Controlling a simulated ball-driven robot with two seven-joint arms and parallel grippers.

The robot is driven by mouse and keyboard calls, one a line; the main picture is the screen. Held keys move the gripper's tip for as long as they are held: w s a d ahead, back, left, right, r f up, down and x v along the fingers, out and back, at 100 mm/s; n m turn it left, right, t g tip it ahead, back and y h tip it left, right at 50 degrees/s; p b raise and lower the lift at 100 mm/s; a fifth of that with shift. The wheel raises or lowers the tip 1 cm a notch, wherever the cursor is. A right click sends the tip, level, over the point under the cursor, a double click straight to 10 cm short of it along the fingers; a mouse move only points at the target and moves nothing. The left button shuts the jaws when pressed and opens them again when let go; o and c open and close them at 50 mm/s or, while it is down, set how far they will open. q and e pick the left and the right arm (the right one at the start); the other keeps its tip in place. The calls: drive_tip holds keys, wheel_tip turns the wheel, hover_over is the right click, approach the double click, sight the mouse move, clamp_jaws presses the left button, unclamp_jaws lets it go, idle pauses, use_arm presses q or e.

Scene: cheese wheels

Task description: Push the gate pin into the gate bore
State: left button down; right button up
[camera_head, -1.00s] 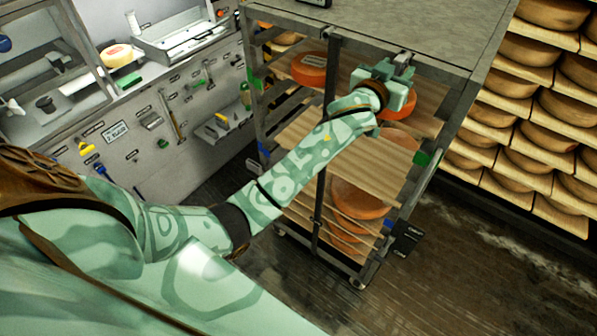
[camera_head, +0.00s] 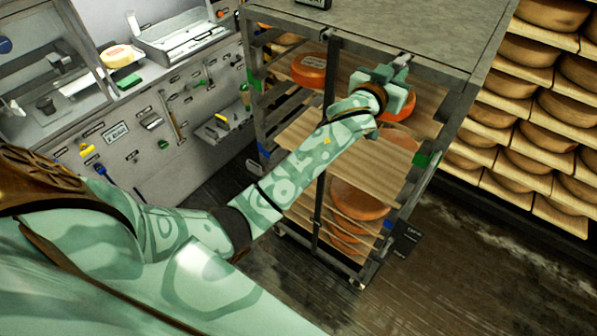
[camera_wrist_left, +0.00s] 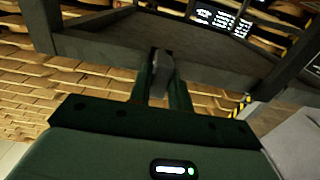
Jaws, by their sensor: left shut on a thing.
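My left gripper (camera_head: 402,68) is at the upper front of the metal rack cart (camera_head: 420,35), just under the edge of its top. It is shut on a small grey piece, which looks like the gate pin (camera_wrist_left: 161,68); in the wrist view this sits between the two dark green fingers, its far end close to the cart's grey metal frame. I cannot tell whether the pin touches the frame. The gate bore cannot be made out in either view. A dark upright bar (camera_head: 329,100) runs down the cart's front. My right gripper is not in view.
The cart holds wooden shelves (camera_head: 345,165) with orange cheese wheels (camera_head: 308,70). A dark tag (camera_head: 407,238) hangs low at its right. Racks of cheese (camera_head: 525,80) stand at the right. A tool wall and bench (camera_head: 165,75) are at the left. Open floor (camera_head: 470,280) lies in front.

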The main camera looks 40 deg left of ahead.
use_arm(q)
drive_tip(key=shift+s, duration=0.2)
drive_tip(key=shift+s+p, duration=0.75)
drive_tip(key=shift+s, duration=0.25)
drive_tip(key=shift+s+p, duration=0.75)
drive_tip(key=shift+s, duration=0.8)
drive_tip(key=shift+s, duration=0.1)
drive_tip(key=s+p, duration=0.1)
drive_tip(key=s, duration=0.2)
drive_tip(key=shift+a, duration=0.15)
drive_tip(key=shift+w, duration=0.15)
